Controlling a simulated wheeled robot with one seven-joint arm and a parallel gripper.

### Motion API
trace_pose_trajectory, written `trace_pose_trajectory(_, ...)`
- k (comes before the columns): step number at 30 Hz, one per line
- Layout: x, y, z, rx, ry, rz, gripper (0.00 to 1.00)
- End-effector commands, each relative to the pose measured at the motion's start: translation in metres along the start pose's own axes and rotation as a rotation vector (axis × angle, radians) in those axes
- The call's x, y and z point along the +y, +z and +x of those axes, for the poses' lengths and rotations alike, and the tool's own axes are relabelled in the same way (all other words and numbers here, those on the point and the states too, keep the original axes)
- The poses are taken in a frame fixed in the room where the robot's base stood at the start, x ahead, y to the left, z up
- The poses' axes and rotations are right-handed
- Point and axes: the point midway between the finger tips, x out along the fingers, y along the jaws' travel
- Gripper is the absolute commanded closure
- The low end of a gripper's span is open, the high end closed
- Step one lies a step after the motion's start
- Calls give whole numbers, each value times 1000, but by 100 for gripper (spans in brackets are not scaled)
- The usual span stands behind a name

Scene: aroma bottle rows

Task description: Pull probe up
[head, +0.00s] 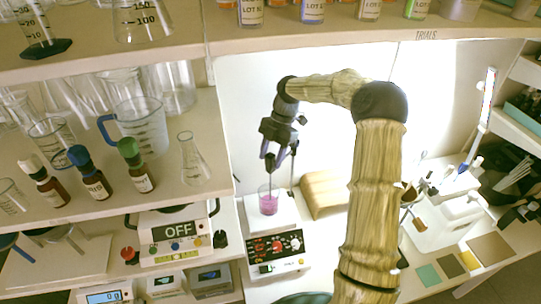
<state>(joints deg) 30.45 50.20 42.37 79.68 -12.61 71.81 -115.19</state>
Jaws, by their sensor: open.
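My gripper (277,163) points down above the hotplate stirrer (277,250), with its jaws open. A thin dark probe (271,182) runs from just below the jaws into a small glass beaker (268,203) of pink liquid. The probe's upper end is hidden by the gripper, so I cannot tell whether the fingers touch it. The beaker stands on the white top of the hotplate. A thin upright rod (292,170) rises beside the beaker on its right and passes close to the gripper.
A wooden block (325,192) stands right of the hotplate. A scale marked OFF (178,232) is to its left. Glassware and dropper bottles (136,165) fill the left shelf. An upper shelf (330,42) with bottles spans the top. A white tray (440,225) lies at right.

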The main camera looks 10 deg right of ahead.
Motion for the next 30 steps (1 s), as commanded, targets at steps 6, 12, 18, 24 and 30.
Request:
trace_pose_trajectory(6,0,-1,8,0,0,-1,55)
trace_pose_trajectory(12,0,-1,8,0,0,-1,60)
trace_pose_trajectory(18,0,-1,8,0,0,-2,100)
trace_pose_trajectory(24,0,-2,6,0,0,-2,100)
trace_pose_trajectory(30,1,-10,-16,-1,1,-2,100)
